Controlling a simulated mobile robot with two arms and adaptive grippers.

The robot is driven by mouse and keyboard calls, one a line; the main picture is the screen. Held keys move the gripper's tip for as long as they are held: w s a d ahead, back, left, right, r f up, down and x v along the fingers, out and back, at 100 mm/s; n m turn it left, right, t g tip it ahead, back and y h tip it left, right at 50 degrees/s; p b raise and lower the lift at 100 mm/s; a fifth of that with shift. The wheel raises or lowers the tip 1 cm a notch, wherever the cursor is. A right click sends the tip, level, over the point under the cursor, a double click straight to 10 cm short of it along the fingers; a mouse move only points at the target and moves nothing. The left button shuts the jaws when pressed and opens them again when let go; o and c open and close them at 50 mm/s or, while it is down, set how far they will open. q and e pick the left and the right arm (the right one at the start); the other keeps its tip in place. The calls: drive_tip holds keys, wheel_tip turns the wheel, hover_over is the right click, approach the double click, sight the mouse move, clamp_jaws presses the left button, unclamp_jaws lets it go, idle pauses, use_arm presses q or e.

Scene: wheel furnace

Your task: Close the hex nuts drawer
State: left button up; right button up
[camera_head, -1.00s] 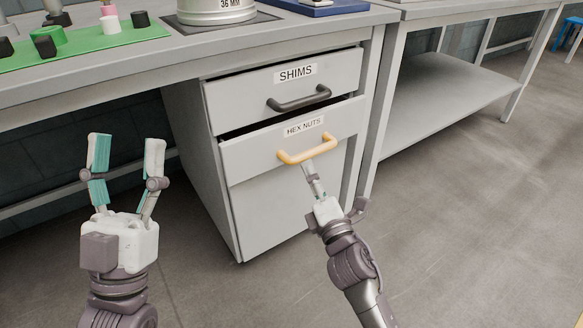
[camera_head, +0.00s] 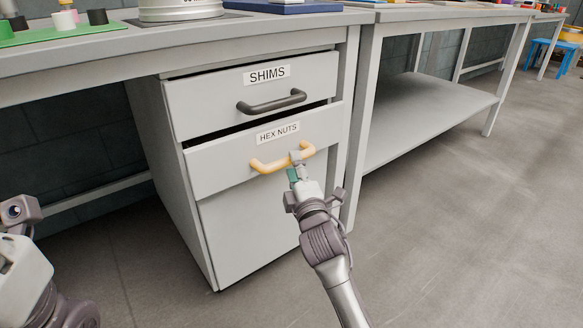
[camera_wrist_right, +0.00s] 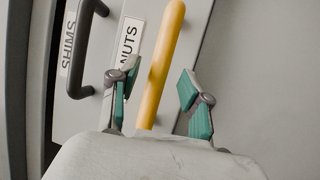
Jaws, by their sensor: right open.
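The hex nuts drawer (camera_head: 225,165) is the lower labelled drawer of the grey cabinet, with a yellow handle (camera_head: 268,167). Its front stands out from the cabinet, with a dark gap above it. My right gripper (camera_head: 296,164) is at the right part of the handle. In the right wrist view, the open fingers of the right gripper (camera_wrist_right: 155,88) are on either side of the yellow handle (camera_wrist_right: 163,55); I cannot tell whether they touch it. My left gripper (camera_head: 20,240) is only partly in view at the lower left edge, its fingers not clear.
The shims drawer (camera_head: 205,105) with a dark handle (camera_head: 271,103) is above and also stands out slightly. The workbench top (camera_head: 100,50) overhangs the cabinet. A bench with a lower shelf (camera_head: 430,110) stands to the right. The floor (camera_head: 440,240) in front is clear.

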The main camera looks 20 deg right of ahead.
drive_tip(key=shift+w+d+r+b, duration=0.1)
drive_tip(key=shift+w+r+b, duration=0.1)
drive_tip(key=shift+w, duration=0.55)
drive_tip(key=shift+w+r+b, duration=0.1)
drive_tip(key=shift+w+b, duration=0.1)
drive_tip(key=shift+w, duration=0.5)
drive_tip(key=shift+c, duration=0.3)
clamp_jaws()
